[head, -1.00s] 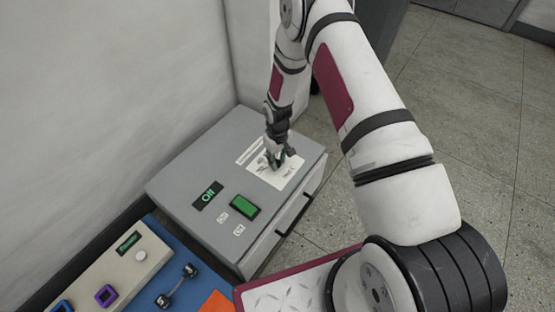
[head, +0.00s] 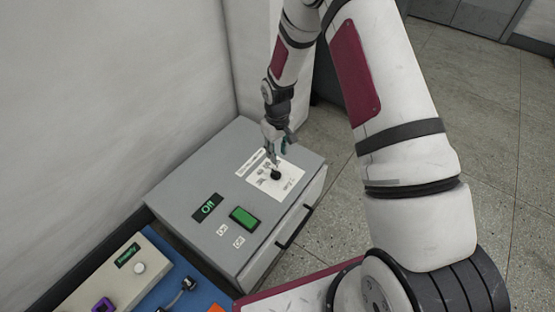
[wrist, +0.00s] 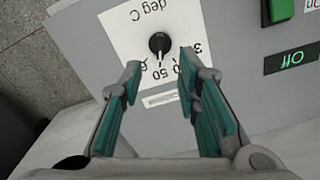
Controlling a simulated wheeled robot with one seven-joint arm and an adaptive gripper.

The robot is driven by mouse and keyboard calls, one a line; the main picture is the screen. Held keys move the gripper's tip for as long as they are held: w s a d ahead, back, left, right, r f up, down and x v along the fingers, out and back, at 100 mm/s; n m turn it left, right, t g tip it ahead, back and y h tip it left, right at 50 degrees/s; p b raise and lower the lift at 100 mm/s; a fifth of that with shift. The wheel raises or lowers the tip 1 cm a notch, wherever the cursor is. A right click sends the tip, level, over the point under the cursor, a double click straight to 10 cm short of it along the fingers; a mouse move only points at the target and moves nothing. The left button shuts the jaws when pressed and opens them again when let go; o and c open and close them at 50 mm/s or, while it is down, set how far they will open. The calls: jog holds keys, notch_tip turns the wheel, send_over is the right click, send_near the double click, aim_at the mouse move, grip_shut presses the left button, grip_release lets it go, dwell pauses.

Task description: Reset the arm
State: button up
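My gripper (head: 279,142) is above the grey box (head: 173,190), over its white dial label. In the wrist view my gripper (wrist: 158,80) is open and empty, its teal-padded fingers spread apart. A black knob (wrist: 159,44) on the label (wrist: 120,35) lies beyond the fingertips, not between them. In the head view the knob (head: 276,175) shows just below the gripper. The arm (head: 395,110) reaches from the lower right up and over to the box.
The box has a green button (head: 244,217), a display (head: 207,207) reading "Off" and a front handle (head: 295,228). A beige panel (head: 100,285) with a white knob (head: 139,267) stands on a blue surface (head: 205,292) at lower left. A wall rises behind the box.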

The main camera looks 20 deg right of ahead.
jog(key=shift+r, duration=0.55)
